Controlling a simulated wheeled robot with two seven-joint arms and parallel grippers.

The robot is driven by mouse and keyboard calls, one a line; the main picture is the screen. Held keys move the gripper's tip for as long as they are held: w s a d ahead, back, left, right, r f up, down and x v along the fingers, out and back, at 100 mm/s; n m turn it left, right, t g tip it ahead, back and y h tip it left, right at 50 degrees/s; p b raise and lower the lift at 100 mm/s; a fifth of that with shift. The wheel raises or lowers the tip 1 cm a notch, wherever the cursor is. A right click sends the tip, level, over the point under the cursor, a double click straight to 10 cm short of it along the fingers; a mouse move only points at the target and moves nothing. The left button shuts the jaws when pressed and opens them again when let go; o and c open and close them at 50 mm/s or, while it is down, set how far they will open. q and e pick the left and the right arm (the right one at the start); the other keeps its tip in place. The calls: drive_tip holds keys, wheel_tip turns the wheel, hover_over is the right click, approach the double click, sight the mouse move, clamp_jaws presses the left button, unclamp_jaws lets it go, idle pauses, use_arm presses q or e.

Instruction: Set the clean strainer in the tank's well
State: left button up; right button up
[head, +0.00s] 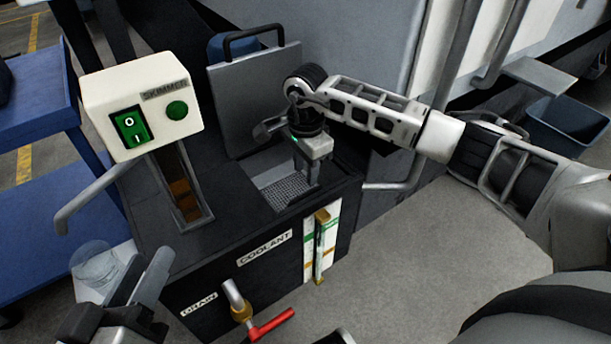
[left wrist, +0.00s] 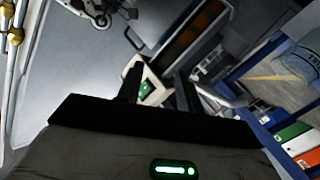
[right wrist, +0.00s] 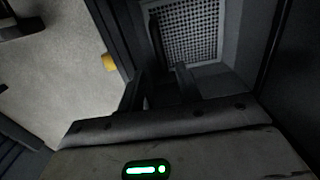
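The dark coolant tank (head: 195,255) stands in the middle of the head view, with its grey lid (head: 255,100) raised. A perforated grey strainer (head: 288,188) is in the well at its top; its mesh also shows in the right wrist view (right wrist: 205,35). My right gripper (head: 310,180) points down over the well. Its fingers (right wrist: 160,88) are apart, with a dark upright bar between them that may be the strainer's handle; I see no grip on it. My left gripper (head: 150,280) is open and empty, left of the tank's front; its fingers show in the left wrist view (left wrist: 158,90).
The white skimmer box (head: 140,105) rises at the tank's left. A drain valve with a red handle (head: 270,324) and a level gauge (head: 320,245) stick out in front. A clear container (head: 95,262) stands at the left beside a blue cart (head: 40,210). Open floor lies right.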

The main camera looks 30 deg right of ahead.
use_arm(q)
drive_tip(key=shift+a+f+y, duration=0.1)
drive_tip(key=shift+f+y, duration=0.05)
drive_tip(key=shift+y, duration=0.15)
use_arm(e)
drive_tip(key=shift+r, duration=1.3)
